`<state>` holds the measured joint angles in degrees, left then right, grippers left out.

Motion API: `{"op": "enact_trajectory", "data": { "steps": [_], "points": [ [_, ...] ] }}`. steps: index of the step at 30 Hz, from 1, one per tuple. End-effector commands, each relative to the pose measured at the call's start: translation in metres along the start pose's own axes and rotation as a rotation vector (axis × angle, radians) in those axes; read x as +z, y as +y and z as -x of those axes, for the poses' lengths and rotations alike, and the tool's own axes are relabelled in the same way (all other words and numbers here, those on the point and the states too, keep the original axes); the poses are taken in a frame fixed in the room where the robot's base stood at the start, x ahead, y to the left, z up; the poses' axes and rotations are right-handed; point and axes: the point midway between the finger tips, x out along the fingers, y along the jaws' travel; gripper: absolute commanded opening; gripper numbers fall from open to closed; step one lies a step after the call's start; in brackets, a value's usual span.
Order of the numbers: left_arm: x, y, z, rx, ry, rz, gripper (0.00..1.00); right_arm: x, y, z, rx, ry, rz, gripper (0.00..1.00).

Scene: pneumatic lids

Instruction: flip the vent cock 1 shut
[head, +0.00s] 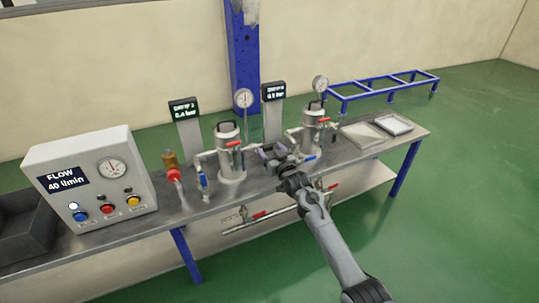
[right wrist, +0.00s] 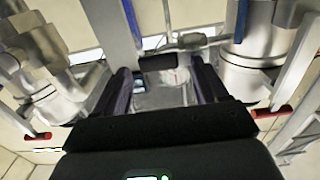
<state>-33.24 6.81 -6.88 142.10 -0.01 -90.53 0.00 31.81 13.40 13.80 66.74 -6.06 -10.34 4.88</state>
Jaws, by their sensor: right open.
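Two metal vessels stand on the bench, a left one (head: 230,160) and a right one (head: 314,135). Each has a red lever on its upper front, at left (head: 233,144) and right (head: 323,119). Blue levers sit lower, one left (head: 204,181) and one right (head: 309,157). Which of these is vent cock 1 I cannot tell; no label is readable. My right gripper (head: 276,152) is open between the two vessels. In the right wrist view its spread fingers (right wrist: 164,88) have grey fittings beyond them, and nothing is visibly gripped. My left gripper is not in view.
A control box (head: 92,178) and a red valve (head: 173,174) stand to the left. Displays (head: 184,107) and gauges (head: 243,98) rise behind the vessels. More red levers (head: 258,215) sit on a low front pipe. Trays (head: 393,124) lie at the right end.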

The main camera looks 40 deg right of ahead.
Motion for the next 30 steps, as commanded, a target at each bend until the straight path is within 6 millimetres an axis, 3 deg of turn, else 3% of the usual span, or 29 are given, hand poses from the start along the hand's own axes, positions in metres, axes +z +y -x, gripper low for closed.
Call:
{"op": "enact_trajectory", "data": {
  "steps": [15,26,30],
  "points": [
    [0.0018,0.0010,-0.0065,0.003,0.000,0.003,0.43,-0.0008,0.0001,-0.0101,0.000,0.000,0.000,0.73],
    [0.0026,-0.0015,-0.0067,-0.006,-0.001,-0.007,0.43,-0.0004,0.0001,-0.0100,0.000,0.000,0.000,0.17],
    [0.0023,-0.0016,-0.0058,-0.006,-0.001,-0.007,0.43,-0.0006,0.0001,-0.0100,0.000,0.000,-0.004,0.16]
  ]
}}
